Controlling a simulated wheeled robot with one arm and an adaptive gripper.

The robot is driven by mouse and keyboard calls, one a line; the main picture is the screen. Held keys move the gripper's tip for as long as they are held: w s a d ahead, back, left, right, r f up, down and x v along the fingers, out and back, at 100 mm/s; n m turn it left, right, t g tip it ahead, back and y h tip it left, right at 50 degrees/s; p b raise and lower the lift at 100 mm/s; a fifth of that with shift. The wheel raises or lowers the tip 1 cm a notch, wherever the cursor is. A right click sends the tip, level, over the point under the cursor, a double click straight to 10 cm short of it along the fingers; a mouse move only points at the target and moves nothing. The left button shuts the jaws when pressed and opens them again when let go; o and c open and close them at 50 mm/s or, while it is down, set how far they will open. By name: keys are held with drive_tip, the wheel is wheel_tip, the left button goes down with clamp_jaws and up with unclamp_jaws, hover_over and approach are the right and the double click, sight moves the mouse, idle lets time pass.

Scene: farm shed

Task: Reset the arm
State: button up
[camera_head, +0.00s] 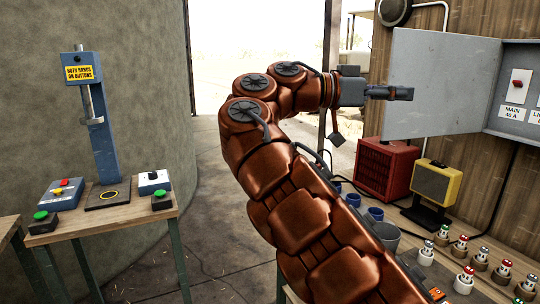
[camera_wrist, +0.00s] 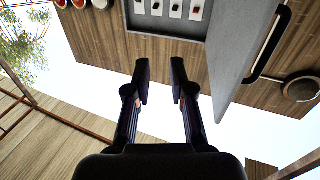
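My gripper (camera_head: 402,93) is at the end of my copper-coloured arm, raised in the middle of the head view and pointing right, in front of the grey open door of an electrical cabinet. In the wrist view my gripper (camera_wrist: 159,80) shows two dark fingers standing apart with nothing between them. The cabinet door (camera_head: 440,75) also shows in the wrist view (camera_wrist: 240,50), with a black handle. The gripper looks close to the door in the head view; I cannot tell whether it touches it.
The cabinet (camera_head: 518,95) with switches hangs on the wood wall at right. Below are a red heater (camera_head: 385,168), a yellow lamp (camera_head: 437,182), blue cups and several small bottles. A blue press (camera_head: 97,130) stands on a table at left. Floor between is clear.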

drive_tip(key=s+d+f+n+g+y+p, duration=0.2)
drive_tip(key=s+d+n+y+p, duration=0.15)
drive_tip(key=s+d, duration=0.4)
drive_tip(key=s+d+f+n+y+p, duration=0.2)
drive_tip(key=s+d+f+n+y, duration=0.25)
drive_tip(key=s+f, duration=0.35)
drive_tip(key=s+a+f+n+y+p, duration=0.2)
drive_tip(key=s+a+f+n+y, duration=0.2)
drive_tip(key=s+a+f, duration=0.5)
drive_tip(key=s+a+f+n+g+y+p, duration=0.1)
drive_tip(key=s+a+f+n+y+p, duration=0.2)
drive_tip(key=s+a+f, duration=0.5)
wheel_tip(320, 180, down, 6)
drive_tip(key=s+n+y, duration=0.1)
drive_tip(key=s+y, duration=0.1)
drive_tip(key=shift+s+a+n+y, duration=0.3)
drive_tip(key=shift+s+a+y, duration=0.05)
drive_tip(key=shift+a+y, duration=0.05)
drive_tip(key=shift+r, duration=0.1)
